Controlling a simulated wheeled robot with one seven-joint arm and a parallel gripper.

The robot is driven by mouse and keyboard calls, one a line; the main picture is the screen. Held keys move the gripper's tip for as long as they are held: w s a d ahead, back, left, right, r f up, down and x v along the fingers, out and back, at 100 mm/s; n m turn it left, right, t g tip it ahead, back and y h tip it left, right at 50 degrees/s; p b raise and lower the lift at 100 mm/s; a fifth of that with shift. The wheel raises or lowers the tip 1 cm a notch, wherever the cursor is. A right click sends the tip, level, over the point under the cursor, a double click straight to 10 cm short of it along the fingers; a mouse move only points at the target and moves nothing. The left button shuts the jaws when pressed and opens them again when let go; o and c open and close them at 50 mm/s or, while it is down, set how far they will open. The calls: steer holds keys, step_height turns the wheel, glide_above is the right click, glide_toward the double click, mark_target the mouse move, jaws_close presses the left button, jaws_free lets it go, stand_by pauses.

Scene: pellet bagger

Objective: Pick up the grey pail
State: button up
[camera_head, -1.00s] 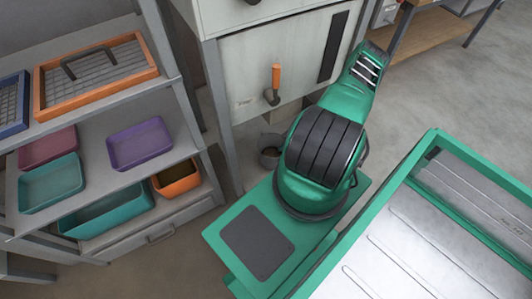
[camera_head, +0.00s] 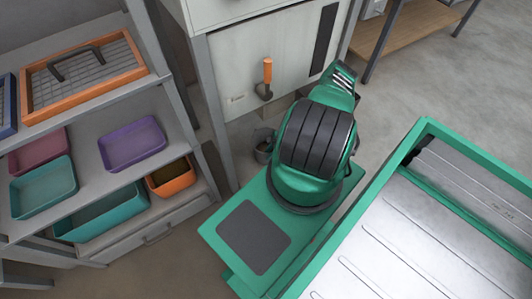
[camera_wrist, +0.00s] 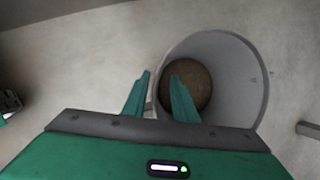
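The grey pail (camera_head: 263,152) stands on the floor below the pale cabinet, partly hidden by my arm in the head view. In the wrist view the pail (camera_wrist: 240,82) is seen from above, with a round rim and brown material at the bottom. My gripper (camera_wrist: 160,75) has two green fingers that stand apart with a gap between them. The right finger overlaps the pail's opening, and the left finger lies outside its left rim. The near left rim appears between the fingers; contact cannot be told. The head view hides the fingers behind my arm.
A shelf (camera_head: 90,110) with coloured bins is at left. A green-framed metal table (camera_head: 400,245) is at right. A grey cabinet leg (camera_head: 217,130) is close to the pail's left.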

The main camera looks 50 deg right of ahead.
steer(key=shift+f, duration=0.3)
steer(key=shift+w, duration=0.1)
jaws_close()
stand_by(1.2)
